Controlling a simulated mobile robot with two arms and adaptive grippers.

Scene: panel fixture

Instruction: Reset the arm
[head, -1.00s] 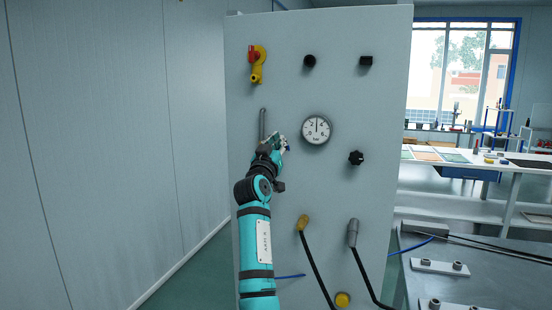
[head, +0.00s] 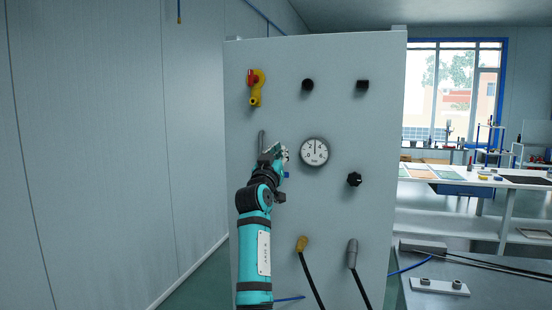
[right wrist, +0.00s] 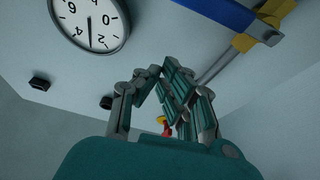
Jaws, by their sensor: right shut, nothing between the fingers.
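My right arm reaches up in front of the grey panel (head: 205,0) in the head view. My right gripper (head: 276,152) is just left of the round pressure gauge (head: 314,152) and beside the lower part of a grey vertical handle (head: 262,138). In the right wrist view the fingers (right wrist: 163,72) are together with nothing between them. The gauge (right wrist: 91,22) appears upside down there, and a grey bar (right wrist: 218,64) runs behind the fingers. I cannot tell whether the gripper touches the handle. My left gripper is out of view.
The panel also bears a red-and-yellow valve (head: 255,87), two black knobs on top, a black star knob (head: 354,180) and two cabled plugs (head: 302,244). A metal bench (head: 430,298) stands at lower right. A wall closes off the left.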

